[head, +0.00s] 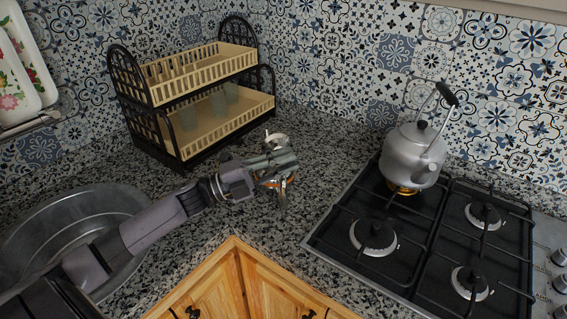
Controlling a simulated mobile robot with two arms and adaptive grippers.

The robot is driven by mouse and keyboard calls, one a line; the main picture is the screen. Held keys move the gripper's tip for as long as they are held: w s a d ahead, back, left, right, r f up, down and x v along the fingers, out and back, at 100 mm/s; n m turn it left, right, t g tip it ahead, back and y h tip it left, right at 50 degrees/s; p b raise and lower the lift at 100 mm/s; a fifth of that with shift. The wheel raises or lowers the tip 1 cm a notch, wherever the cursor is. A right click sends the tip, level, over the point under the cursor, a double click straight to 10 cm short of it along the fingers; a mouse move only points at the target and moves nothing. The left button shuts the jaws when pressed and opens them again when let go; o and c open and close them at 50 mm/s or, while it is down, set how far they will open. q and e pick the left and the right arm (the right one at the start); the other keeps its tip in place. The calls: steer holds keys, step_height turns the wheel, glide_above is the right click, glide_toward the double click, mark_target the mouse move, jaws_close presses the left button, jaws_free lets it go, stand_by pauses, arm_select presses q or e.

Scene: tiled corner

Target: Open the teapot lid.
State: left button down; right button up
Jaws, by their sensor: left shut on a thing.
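A silver kettle-like teapot (409,156) stands upright on the back left burner of the stove. Its lid (421,127), with a dark knob, sits on top, and its black-gripped handle (446,95) arches above. My left gripper (279,172) is over the counter, left of the stove and well apart from this teapot. It is shut on a small pale thing (277,140) that is largely hidden by the fingers, so I cannot tell what it is. An orange patch shows at the fingers. My right gripper is not in view.
A two-tier dish rack (199,76) with cups on its lower tier stands behind my left gripper. A round metal sink (75,212) lies at the left. The black stove grates (425,235) rise at the right. Speckled counter (325,155) is clear between gripper and stove.

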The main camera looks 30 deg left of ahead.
arm_select(q)
steer(key=shift+f, duration=0.1)
steer(key=c, duration=1.5)
jaws_free()
steer(key=shift+o, duration=0.2)
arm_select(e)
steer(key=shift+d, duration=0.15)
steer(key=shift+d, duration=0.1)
arm_select(q)
steer(key=shift+a, duration=0.1)
steer(key=v, duration=1.1)
steer(key=shift+s+a, duration=0.25)
steer(key=shift+s, duration=0.15)
